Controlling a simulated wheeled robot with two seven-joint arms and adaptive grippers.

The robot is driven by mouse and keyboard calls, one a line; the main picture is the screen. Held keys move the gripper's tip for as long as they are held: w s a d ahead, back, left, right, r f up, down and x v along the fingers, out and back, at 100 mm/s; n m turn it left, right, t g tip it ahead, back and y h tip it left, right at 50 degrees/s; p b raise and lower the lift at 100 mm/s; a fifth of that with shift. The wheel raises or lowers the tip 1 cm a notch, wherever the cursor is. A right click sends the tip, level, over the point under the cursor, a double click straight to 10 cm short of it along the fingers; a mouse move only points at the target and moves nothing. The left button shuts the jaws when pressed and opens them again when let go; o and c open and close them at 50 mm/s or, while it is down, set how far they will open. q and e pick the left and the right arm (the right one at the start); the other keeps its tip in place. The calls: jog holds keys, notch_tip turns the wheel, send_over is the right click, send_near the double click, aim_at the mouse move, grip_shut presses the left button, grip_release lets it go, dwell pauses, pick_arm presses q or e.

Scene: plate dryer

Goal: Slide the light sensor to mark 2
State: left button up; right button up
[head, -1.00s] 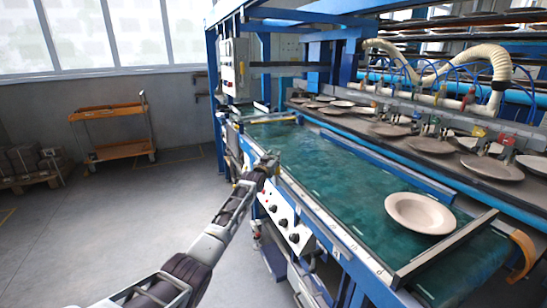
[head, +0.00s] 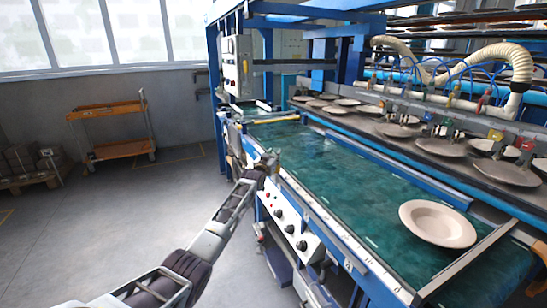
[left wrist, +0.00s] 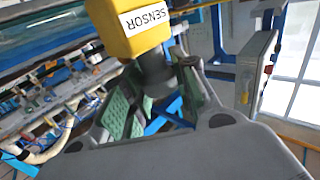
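The light sensor is a yellow box with a white "SENSOR" label (left wrist: 140,28) and a dark stem, at the top of the left wrist view. My left gripper (left wrist: 158,72) has its green-padded fingers on both sides of the dark stem and looks shut on it. In the head view my left gripper (head: 268,163) is at the near side rail of the green conveyor (head: 330,165), where the sensor is too small to make out clearly. Small white marks (head: 348,264) show along the blue rail; I cannot read which is mark 2. My right gripper is not in view.
A beige plate (head: 437,223) lies on the near end of the conveyor. A control panel with knobs (head: 289,226) is below the rail. More plates (head: 442,147) sit on the rack behind. An orange trolley (head: 112,130) stands at the left on open grey floor.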

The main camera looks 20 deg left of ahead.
pick_arm(q)
jog(key=o, duration=0.4)
jog(key=shift+s, duration=0.1)
jog(key=shift+s+d, duration=0.1)
jog(key=shift+s, duration=0.05)
jog(key=shift+s, duration=0.55)
jog(key=shift+s+d, duration=0.2)
jog(key=shift+s, duration=2.4)
jog(key=shift+s+d, duration=0.2)
jog(key=shift+s, duration=2.35)
